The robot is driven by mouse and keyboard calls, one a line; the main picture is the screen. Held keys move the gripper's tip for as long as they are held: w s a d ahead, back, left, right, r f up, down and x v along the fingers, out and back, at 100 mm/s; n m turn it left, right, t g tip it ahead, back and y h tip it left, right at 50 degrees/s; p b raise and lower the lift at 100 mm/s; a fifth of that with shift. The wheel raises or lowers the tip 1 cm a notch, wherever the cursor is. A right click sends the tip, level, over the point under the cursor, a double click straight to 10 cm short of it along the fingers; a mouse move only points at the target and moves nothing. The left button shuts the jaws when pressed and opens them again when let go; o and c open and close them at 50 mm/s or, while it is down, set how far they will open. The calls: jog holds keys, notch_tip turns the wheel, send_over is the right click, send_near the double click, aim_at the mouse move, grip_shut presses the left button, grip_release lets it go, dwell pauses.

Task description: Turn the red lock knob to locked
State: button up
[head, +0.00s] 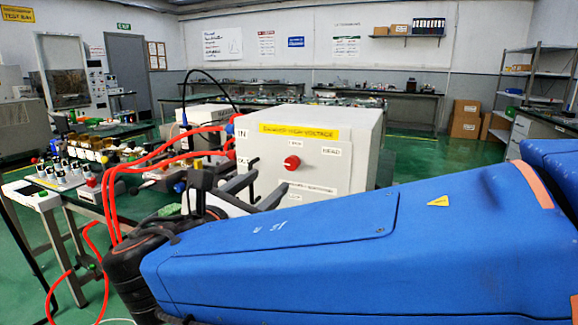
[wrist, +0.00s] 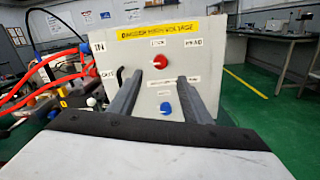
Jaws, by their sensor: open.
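The red lock knob (head: 292,162) is on the front panel of a white box with a yellow high-voltage strip. It also shows in the wrist view (wrist: 160,62), just beyond and above my fingertips. Small labels sit above it and to its upper right; their text is hard to read. A pale mark shows on the knob, but its exact setting is unclear. My gripper (head: 269,180) is open, its two dark fingers pointing at the panel. In the wrist view the fingers (wrist: 160,77) are spread, with nothing between the tips. They appear apart from the red knob.
A blue knob (wrist: 166,108) sits lower on the same panel, seen between the fingers. Red cables (head: 150,165) run into the box's left side. A bench with small parts (head: 75,170) stands at left. Green floor (wrist: 255,110) is open to the right of the box.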

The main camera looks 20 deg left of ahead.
aim_at(290, 165)
jog(key=w, duration=0.8)
jog(key=w+d, duration=0.1)
jog(key=w, duration=0.3)
jog(key=shift+w, duration=0.15)
jog(key=c, duration=1)
